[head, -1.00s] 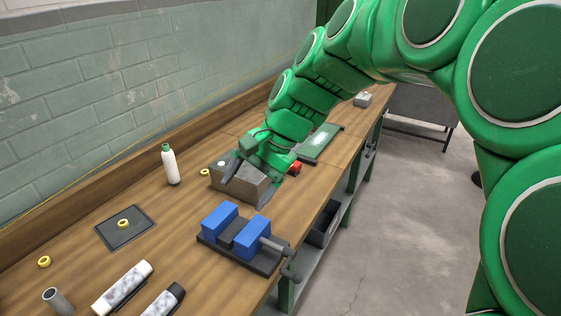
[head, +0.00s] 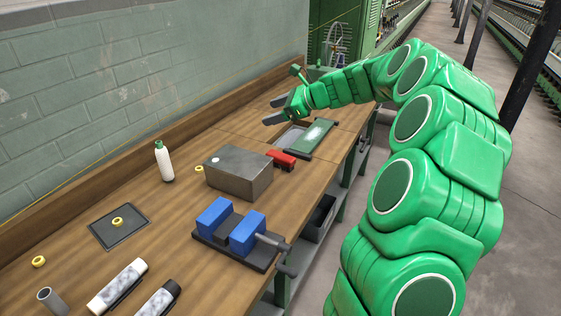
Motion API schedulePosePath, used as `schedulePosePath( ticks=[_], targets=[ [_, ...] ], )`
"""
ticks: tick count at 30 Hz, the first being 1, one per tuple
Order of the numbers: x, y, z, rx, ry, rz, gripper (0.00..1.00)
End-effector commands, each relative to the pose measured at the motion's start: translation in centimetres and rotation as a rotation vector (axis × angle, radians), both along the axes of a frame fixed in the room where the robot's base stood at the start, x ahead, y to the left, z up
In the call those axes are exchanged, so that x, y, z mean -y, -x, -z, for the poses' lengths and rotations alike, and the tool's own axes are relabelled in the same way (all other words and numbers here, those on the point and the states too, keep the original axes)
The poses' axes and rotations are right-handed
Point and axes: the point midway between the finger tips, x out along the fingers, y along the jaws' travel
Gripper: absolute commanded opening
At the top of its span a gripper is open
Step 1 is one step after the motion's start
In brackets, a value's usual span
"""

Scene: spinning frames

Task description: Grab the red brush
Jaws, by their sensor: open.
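A small red thing (head: 284,158), which looks like the red brush, lies on the workbench just behind the grey metal box (head: 254,175). The box hides part of it, and its bristles cannot be made out. My gripper (head: 272,110) is open and empty. It appears above the far part of the bench, beyond the red thing and up and slightly left of it in the picture, with its grey fingers pointing left. It does not touch the red thing.
A green and grey tray-like thing (head: 313,136) lies beyond the red thing. A blue vise (head: 231,227) stands in front of the box. A white bottle (head: 165,163) stands to the left, near a dark mat (head: 106,231). The workbench (head: 150,262) has bare wood between them.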

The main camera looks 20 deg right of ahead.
Motion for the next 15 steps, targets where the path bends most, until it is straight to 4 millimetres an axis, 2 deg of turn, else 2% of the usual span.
schedulePosePath(
  ticks=[1,3,15],
  targets=[
    [1.4,-1.0,0.6,-0.015,-0.028,0.043,0.78],
    [2.9,-2.0,0.9,-0.031,-0.065,0.092,0.78],
    [8.9,-5.3,2.8,-0.085,-0.194,0.276,0.78]
  ],
)
